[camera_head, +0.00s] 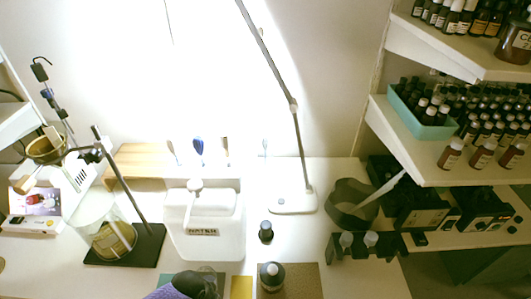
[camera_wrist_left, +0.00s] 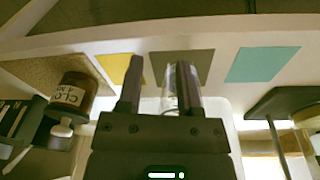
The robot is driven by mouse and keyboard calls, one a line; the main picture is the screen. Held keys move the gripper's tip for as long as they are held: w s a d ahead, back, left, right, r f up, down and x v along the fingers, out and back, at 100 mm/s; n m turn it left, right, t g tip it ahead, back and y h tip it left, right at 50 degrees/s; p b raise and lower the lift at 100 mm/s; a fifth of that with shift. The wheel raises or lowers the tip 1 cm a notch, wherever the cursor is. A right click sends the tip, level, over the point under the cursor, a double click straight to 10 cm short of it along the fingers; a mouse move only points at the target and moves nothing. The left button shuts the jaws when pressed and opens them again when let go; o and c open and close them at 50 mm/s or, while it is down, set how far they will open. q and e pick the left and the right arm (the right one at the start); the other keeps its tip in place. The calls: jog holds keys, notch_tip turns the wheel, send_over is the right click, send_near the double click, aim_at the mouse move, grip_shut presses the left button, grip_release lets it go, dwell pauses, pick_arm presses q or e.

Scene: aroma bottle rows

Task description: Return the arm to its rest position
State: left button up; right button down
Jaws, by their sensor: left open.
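My left arm comes in at the bottom edge of the head view, where its dark end (camera_head: 205,283) covers part of the mats. In the left wrist view my left gripper (camera_wrist_left: 160,65) is open, with two dark fingers apart. A clear glass vessel (camera_wrist_left: 170,88) shows beside the right-hand finger, in front of a grey mat (camera_wrist_left: 193,58); I cannot tell whether it lies between the fingers or beyond them. No grip on it is visible. A brown labelled bottle (camera_wrist_left: 75,95) stands on the cork mat (camera_wrist_left: 45,72), apart from the fingers. My right gripper is out of view.
A yellow mat (camera_head: 242,288) and teal mat (camera_wrist_left: 262,63) lie nearby. A small dark bottle (camera_head: 266,232), white container (camera_head: 206,235), lamp base (camera_head: 293,202), and stand with a glass beaker (camera_head: 100,228) occupy the table. Shelves of bottles (camera_head: 430,150) overhang the right side.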

pick_arm(q)
jog(key=s+a+f+b, duration=0.3)
jog(key=s+f, duration=0.9)
jog(key=s, duration=0.1)
jog(key=s+f+b, duration=0.1)
jog(key=s+f, duration=0.1)
jog(key=s, duration=0.5)
jog(key=s+a+f+y+b, duration=0.1)
jog(key=s+f, duration=0.1)
jog(key=s, duration=0.6)
jog(key=shift+a+f+g, duration=0.2)
jog(key=shift+f+g, duration=0.1)
jog(key=shift+f, duration=0.05)
